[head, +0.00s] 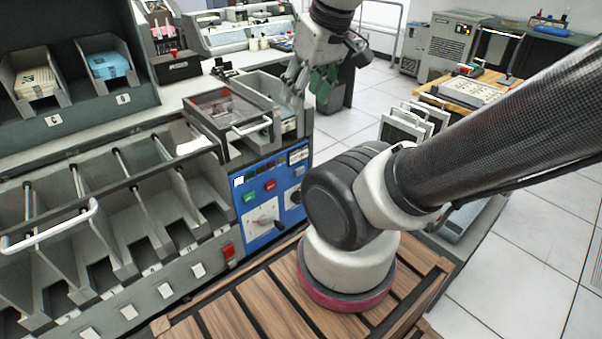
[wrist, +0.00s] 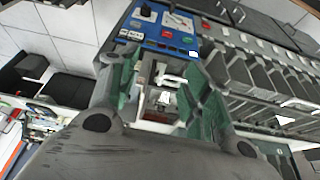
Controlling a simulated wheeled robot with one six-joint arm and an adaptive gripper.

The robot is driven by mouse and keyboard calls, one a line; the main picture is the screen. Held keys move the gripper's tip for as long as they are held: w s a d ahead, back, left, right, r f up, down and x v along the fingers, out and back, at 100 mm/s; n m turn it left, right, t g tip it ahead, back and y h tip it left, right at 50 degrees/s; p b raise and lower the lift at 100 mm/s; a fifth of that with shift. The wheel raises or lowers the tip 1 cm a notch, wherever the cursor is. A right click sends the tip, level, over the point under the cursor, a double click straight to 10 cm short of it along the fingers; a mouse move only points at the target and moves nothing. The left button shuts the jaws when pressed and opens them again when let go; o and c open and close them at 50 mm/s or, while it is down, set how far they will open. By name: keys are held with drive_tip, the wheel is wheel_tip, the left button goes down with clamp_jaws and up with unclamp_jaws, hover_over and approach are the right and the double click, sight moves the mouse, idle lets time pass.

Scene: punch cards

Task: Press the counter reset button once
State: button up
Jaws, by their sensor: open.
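The blue control panel (head: 262,213) is on the front of the grey card machine and carries a green button (head: 249,197), a red button (head: 270,185), a dial (head: 264,219) and a row of small dark displays along its top. I cannot read which control is the counter reset button. The blue panel also shows upside down at the top of the wrist view (wrist: 150,32). My gripper (head: 304,88) is above and behind the panel, over the machine's right end. In the wrist view my gripper (wrist: 164,70) has its green-padded fingers apart, with nothing between them.
A clear-lidded hopper (head: 226,110) with a handle stands on the machine left of my gripper. Sorting pockets (head: 120,215) run along the left front. My arm crosses the right side. A wooden-topped table (head: 470,92) stands at the back right. Tiled floor is open there.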

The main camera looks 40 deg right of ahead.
clamp_jaws()
idle(1.2)
